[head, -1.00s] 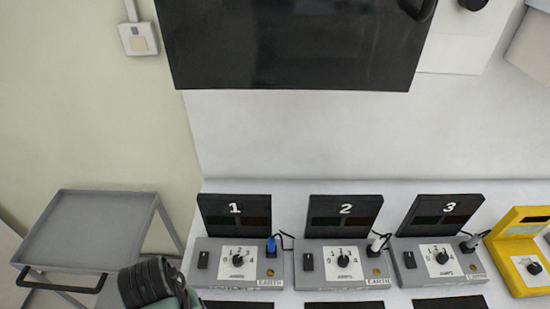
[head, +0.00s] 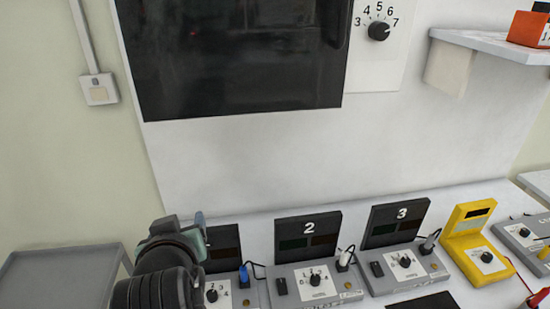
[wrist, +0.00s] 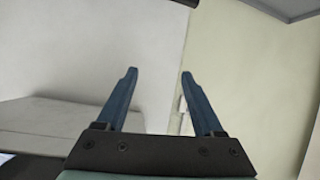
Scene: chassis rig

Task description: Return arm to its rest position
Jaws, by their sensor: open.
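My gripper shows in the wrist view (wrist: 158,100) with its two blue fingers spread apart and nothing between them. Beyond the fingers are pale wall surfaces. In the head view my arm rises at the lower left, in front of the grey box at the left of the row, and hides most of that box and its number. The fingers cannot be made out clearly in the head view.
Grey boxes numbered 2 (head: 316,283) and 3 (head: 405,268) stand on the bench, with a yellow meter (head: 475,250) to their right. A grey trolley (head: 60,275) is at left. A dark panel (head: 235,60) and a shelf (head: 490,44) are on the wall.

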